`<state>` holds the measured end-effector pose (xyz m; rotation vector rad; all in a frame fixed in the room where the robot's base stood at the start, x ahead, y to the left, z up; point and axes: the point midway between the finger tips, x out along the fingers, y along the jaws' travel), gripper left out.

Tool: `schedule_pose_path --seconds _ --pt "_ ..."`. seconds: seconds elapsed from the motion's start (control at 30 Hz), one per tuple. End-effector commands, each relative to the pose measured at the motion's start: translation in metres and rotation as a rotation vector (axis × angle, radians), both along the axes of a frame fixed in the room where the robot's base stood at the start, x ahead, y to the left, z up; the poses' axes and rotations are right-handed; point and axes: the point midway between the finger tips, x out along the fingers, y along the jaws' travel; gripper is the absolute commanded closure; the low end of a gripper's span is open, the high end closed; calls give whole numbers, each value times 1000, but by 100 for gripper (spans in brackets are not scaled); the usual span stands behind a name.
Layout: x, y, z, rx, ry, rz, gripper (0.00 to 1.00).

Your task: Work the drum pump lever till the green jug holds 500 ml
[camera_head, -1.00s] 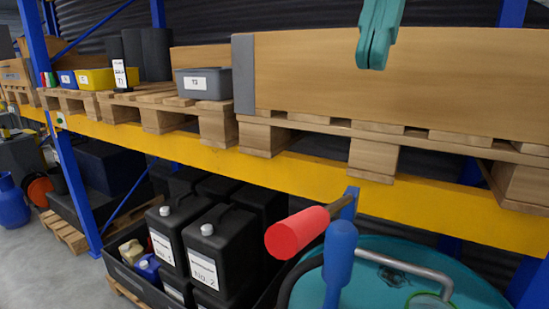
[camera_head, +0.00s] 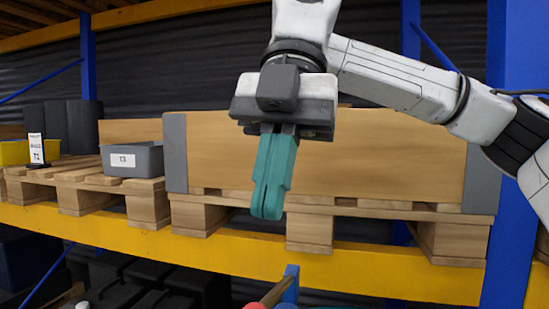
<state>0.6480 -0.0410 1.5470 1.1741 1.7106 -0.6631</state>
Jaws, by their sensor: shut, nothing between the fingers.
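My gripper (camera_head: 266,214) hangs fingers down in the middle of the view, its teal fingers shut with nothing between them. It is in front of the wooden panel on the shelf. Below it, at the bottom edge, only the top of the pump lever shows: a red grip (camera_head: 256,305) on a wooden-coloured bar beside a blue post (camera_head: 290,284). The gripper is above the lever and apart from it in the picture. A sliver of teal at the bottom edge may be the drum top. The green jug is not in view.
A pallet rack with a yellow beam (camera_head: 340,270) crosses the view behind the gripper. Its pallets carry a large wooden panel (camera_head: 380,160), a grey bin (camera_head: 132,160) and a yellow bin (camera_head: 14,152). A blue upright (camera_head: 500,150) stands at the right. Black canisters are below left.

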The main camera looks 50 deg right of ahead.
Motion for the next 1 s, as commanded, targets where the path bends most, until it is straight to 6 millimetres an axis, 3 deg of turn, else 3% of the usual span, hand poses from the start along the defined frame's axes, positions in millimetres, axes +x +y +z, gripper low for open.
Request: schedule_pose_path --seconds 0.2,0.4,0.63,1.0 --pt "-5 18 -46 0 -1 3 100" --pt "-4 29 -68 1 -1 0 100" --pt "-4 34 -78 1 -1 -2 100" --pt "-4 35 -78 1 -1 -2 100"
